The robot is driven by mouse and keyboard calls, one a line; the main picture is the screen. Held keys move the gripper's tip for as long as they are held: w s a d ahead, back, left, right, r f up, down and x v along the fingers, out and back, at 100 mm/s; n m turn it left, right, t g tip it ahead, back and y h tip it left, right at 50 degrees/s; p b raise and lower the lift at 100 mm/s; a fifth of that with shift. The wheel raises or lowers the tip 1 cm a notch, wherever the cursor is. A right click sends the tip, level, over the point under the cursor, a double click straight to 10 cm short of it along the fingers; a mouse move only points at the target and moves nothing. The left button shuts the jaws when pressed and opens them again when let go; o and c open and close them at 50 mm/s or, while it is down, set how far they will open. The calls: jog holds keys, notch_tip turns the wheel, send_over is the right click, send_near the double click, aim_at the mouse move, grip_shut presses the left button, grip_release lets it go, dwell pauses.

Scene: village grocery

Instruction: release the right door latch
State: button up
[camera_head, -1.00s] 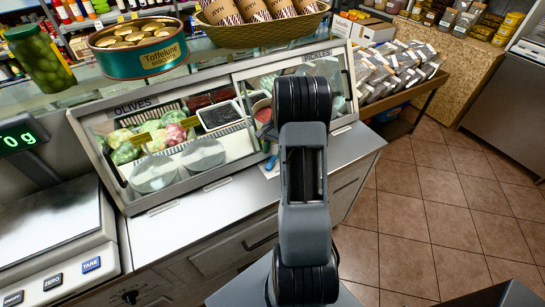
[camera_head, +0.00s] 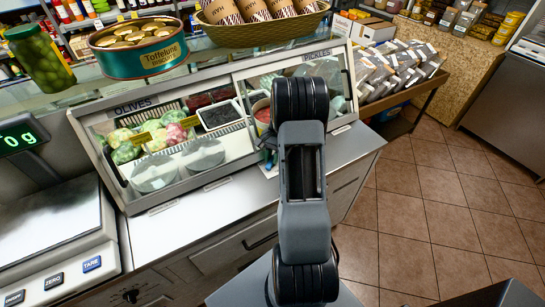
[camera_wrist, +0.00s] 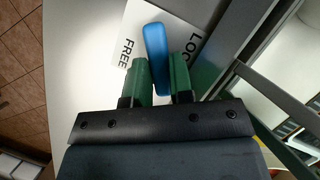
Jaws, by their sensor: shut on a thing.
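The blue latch lever (camera_wrist: 155,50) shows in the wrist view, between the words FREE and LOCK on a white label (camera_wrist: 188,42). My gripper (camera_wrist: 160,78) has its two green fingers on either side of the lever's lower part and is shut on it. The lever lies between the two words; I cannot tell which setting it is at. In the head view my arm stands in front of the case's right sliding door (camera_head: 258,88), under the PICKLES sign, and hides most of the latch and my fingertips.
The glass case's left door (camera_head: 165,155) is under the OLIVES sign. A scale (camera_head: 50,225) stands at the left. A Toffelune tin (camera_head: 140,50), a jar of olives (camera_head: 42,58) and a basket of cups (camera_head: 262,33) stand on top. Tiled floor (camera_head: 440,210) is open at the right.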

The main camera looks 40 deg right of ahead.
grip_shut()
jog(key=m, duration=0.1)
jog(key=m+t, duration=0.1)
jog(key=shift+s+d+m, duration=0.15)
jog(key=shift+s+m, duration=0.25)
jog(key=shift+s+m+t, duration=0.25)
jog(key=shift+m+t, duration=0.15)
jog(key=shift+m, duration=0.6)
jog(key=shift+s+m+t, duration=0.25)
jog(key=shift+m+t, duration=0.15)
jog(key=shift+m, duration=0.6)
jog(key=o, duration=0.6)
grip_release()
jog(key=shift+o, duration=0.2)
